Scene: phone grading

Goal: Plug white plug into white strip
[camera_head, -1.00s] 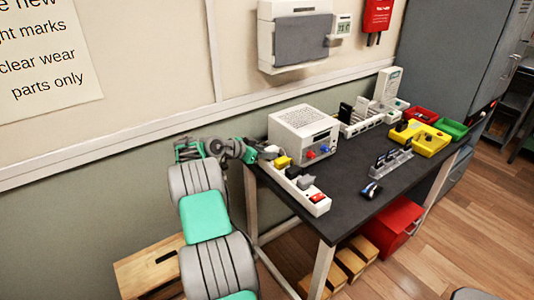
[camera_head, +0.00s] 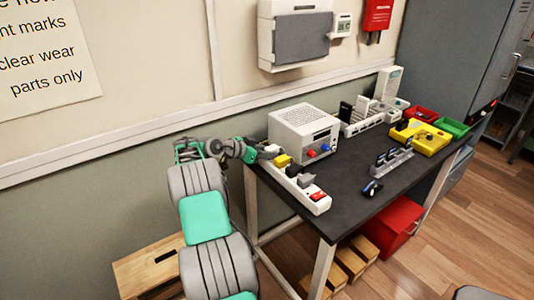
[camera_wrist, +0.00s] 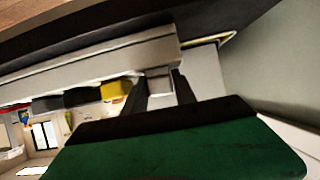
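The white strip (camera_head: 316,206) lies along the left edge of the dark table, with a red switch at its near end. A yellow plug (camera_head: 282,160) and dark plugs (camera_head: 293,171) sit in it. My gripper (camera_head: 267,152) is at the strip's far end. In the wrist view, the dark fingers of my gripper (camera_wrist: 159,88) stand on both sides of a pale block, which looks like the white plug (camera_wrist: 158,84). Its top meets the side of the white strip (camera_wrist: 100,65). Whether its pins are inside a socket is hidden.
A white box device (camera_head: 303,127) with red and blue knobs stands close to the right of my gripper. A phone rack (camera_head: 392,162), a yellow tray (camera_head: 428,146) and a small dark item (camera_head: 372,189) are farther right. The front middle of the table is clear.

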